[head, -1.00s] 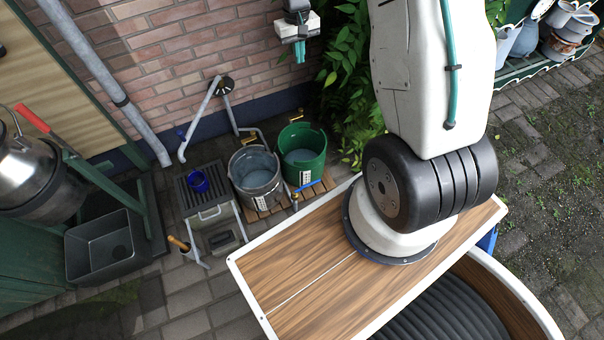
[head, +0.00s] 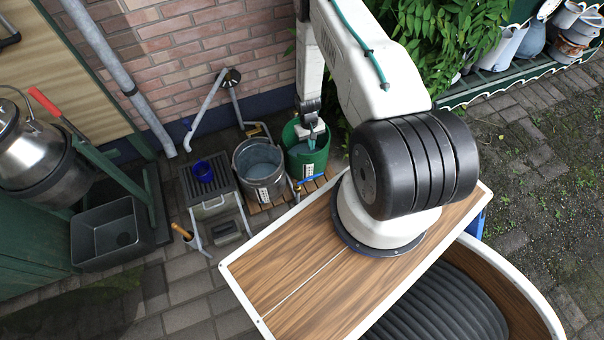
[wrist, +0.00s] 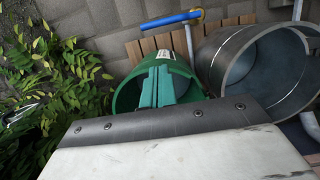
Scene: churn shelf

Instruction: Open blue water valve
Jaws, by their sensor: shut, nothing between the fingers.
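A blue lever (head: 306,181) sits in front of the green bucket (head: 317,160), on the side nearer to me. In the wrist view the blue lever (wrist: 172,19) lies across the top of a thin upright post, with a brass-coloured end at its right. My gripper (head: 311,143) has teal fingers, shut and empty, over the green bucket. In the wrist view the fingers (wrist: 157,86) appear in front of the bucket opening, apart from the lever.
A grey metal bucket (head: 259,187) stands left of the green one, on wooden slats (head: 262,204). Leafy plants (head: 440,38) grow along the wall at right. My wooden deck edge lies close to the buckets.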

